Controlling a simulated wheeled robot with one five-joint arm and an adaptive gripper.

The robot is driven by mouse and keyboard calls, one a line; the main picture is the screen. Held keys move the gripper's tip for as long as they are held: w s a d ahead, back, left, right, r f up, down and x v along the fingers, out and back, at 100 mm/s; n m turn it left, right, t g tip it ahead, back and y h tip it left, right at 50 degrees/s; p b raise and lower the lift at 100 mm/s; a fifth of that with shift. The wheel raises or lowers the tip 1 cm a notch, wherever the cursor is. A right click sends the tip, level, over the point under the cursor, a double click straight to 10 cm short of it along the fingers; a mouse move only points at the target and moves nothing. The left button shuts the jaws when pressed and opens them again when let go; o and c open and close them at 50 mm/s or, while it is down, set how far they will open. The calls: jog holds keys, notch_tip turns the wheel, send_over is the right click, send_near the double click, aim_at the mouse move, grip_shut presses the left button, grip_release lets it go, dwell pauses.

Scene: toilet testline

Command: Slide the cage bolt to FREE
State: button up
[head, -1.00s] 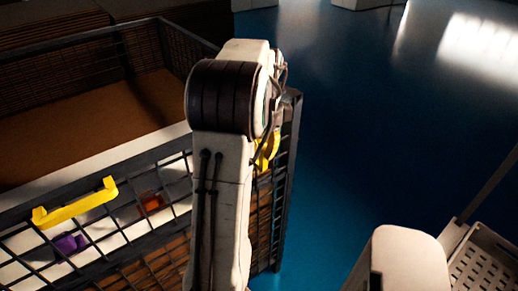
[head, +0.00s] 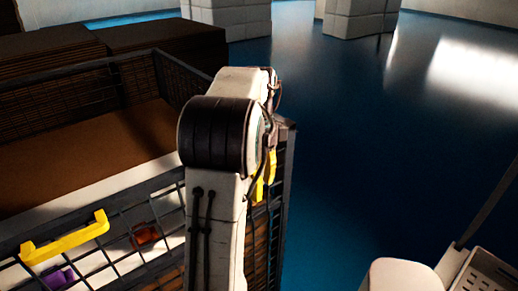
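The dark wire-mesh cage (head: 165,65) fills the left of the head view, with a brown flat surface inside it. A yellow handle (head: 65,238) is fixed along its near top rail at the lower left. Another yellow part (head: 263,176) shows at the cage's right end, partly hidden behind my arm; I cannot tell whether it is the bolt. No FREE marking is readable. My white and black arm stands in front of the cage's right end. My gripper is hidden behind the arm, so its fingers do not show.
Small purple (head: 60,278) and orange-red (head: 146,235) items show through the near mesh. Dark stacked boxes (head: 165,45) stand behind the cage. White block pillars (head: 358,18) stand far back. The blue floor (head: 390,150) right of the cage is clear.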

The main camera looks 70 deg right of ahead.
notch_tip(320, 180, up, 9)
dwell(0.5)
dwell(0.7)
